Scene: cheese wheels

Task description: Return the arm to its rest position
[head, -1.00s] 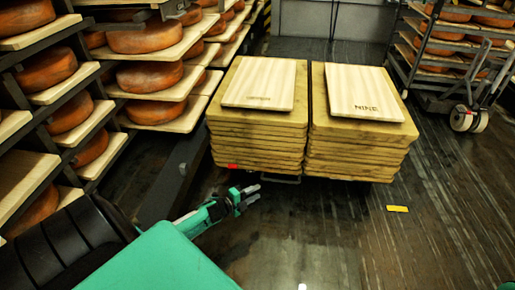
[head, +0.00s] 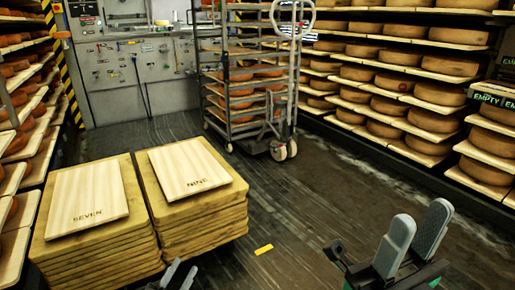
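My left gripper (head: 181,272) shows only at the bottom edge of the head view, in front of the stacks of boards. Its two grey fingertips are a little apart with nothing between them, and its arm is out of the picture. My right gripper (head: 420,220) is at the lower right over the floor. Its two grey fingers point up and stand apart and empty. Its green body is partly cut off by the bottom edge.
Two board stacks stand at the left, topped by boards marked SEVEN (head: 88,198) and NINE (head: 196,166). A wheeled rack (head: 247,85) with cheeses stands behind. Cheese shelves (head: 410,90) line the right. A yellow piece (head: 263,249) lies on otherwise open floor.

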